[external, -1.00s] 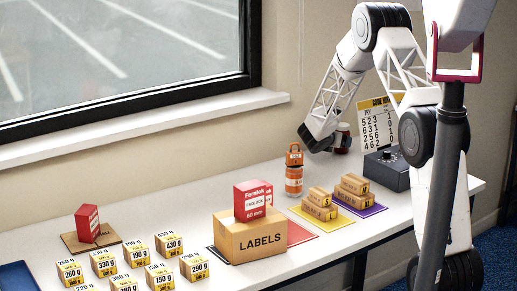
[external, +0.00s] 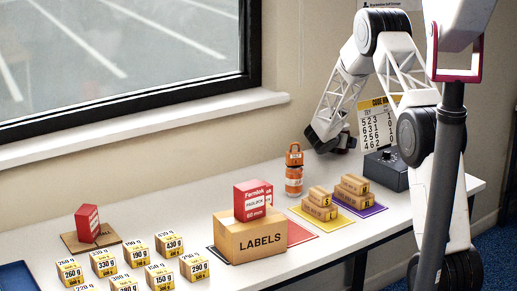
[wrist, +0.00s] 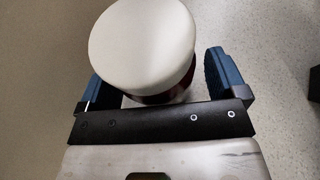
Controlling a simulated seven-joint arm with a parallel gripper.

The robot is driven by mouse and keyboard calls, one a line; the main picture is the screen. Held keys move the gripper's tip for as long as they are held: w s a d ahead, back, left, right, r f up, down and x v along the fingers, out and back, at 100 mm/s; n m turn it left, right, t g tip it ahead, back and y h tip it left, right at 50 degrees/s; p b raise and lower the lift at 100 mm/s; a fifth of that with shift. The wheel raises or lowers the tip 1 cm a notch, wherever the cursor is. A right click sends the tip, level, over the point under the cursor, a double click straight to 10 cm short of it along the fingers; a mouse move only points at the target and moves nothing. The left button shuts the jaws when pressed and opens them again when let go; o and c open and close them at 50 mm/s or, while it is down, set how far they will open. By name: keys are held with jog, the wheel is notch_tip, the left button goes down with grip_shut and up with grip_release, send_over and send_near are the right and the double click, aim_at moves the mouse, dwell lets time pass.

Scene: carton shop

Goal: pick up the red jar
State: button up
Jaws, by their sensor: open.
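The red jar (wrist: 143,42) shows in the wrist view as a wide off-white lid over a dark red body, most of which the lid hides. My gripper (wrist: 155,72) is open, with one blue finger on each side of the jar. I cannot tell whether either finger touches it. In the external view my gripper (external: 342,141) is low over the far part of the table, behind the orange bottle. The jar cannot be made out clearly there; my wrist and gripper cover that spot.
An orange padlock-shaped item sits on an orange bottle (external: 294,180). Small cartons stand on yellow (external: 327,224) and purple mats. A dark box with a knob (external: 388,169) stands to the right. A LABELS carton (external: 249,241) bears a red box (external: 253,201). Several weight-marked cartons stand front left.

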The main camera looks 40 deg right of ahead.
jog(key=c, duration=1.1)
jog(key=shift+r, duration=5.05)
